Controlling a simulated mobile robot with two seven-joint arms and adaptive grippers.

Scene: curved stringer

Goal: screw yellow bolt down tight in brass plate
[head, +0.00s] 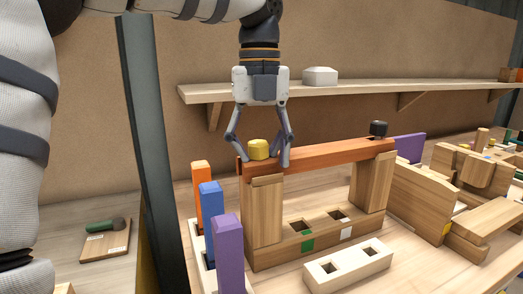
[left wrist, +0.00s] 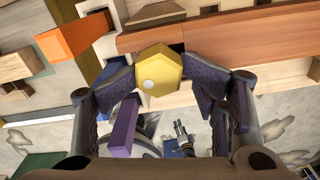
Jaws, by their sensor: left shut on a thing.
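The yellow bolt (head: 258,149) stands upright at the left end of the reddish-brown beam (head: 325,156). Its six-sided head with a pale dot also shows in the left wrist view (left wrist: 166,66). My left gripper (head: 263,158) points straight down, with one finger on each side of the head. In the left wrist view, the dark pads of my left gripper (left wrist: 160,75) close on the head's two sides. The bolt's shank and any brass plate under it are hidden.
A black knob (head: 379,129) stands at the beam's right end. Wooden posts (head: 265,212) hold the beam up. Orange, blue and purple blocks (head: 229,250) stand in a row at front left. A wall shelf (head: 350,87) runs behind, with a white box (head: 320,76) on it.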

